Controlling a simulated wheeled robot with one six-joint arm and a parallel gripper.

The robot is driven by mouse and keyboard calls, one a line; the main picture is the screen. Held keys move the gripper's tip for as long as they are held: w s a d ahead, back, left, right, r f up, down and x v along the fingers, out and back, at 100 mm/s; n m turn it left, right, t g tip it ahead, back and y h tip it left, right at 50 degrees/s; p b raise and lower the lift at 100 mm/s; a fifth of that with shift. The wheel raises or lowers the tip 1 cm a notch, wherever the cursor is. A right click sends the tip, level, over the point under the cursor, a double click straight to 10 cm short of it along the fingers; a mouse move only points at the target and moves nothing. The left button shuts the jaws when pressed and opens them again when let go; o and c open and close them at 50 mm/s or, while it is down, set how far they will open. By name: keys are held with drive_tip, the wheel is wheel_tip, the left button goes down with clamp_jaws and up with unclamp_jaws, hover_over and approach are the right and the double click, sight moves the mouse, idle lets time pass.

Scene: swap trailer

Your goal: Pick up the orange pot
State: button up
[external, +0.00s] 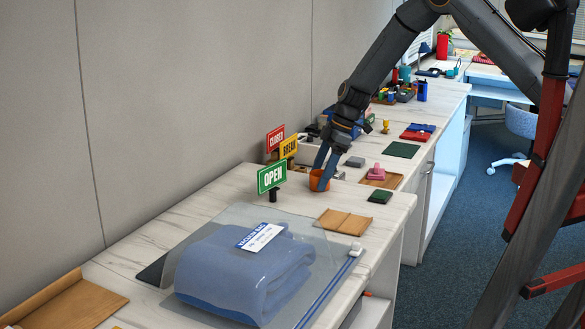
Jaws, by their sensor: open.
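The small orange pot (316,182) stands on the white marbled counter (196,199), behind a wooden tray and to the right of the green OPEN sign. My gripper (326,170) reaches down from above with its blue fingers at the pot. The fingers are open. One finger partly covers the pot, and I cannot tell whether either finger touches it.
The OPEN sign (271,177) and the CLOSED (275,139) and BREAK (288,147) signs stand close on the left. A bagged blue blanket (240,275) fills the front.

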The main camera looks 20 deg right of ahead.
drive_tip(key=c, duration=1.1)
drive_tip(key=shift+c, duration=0.3)
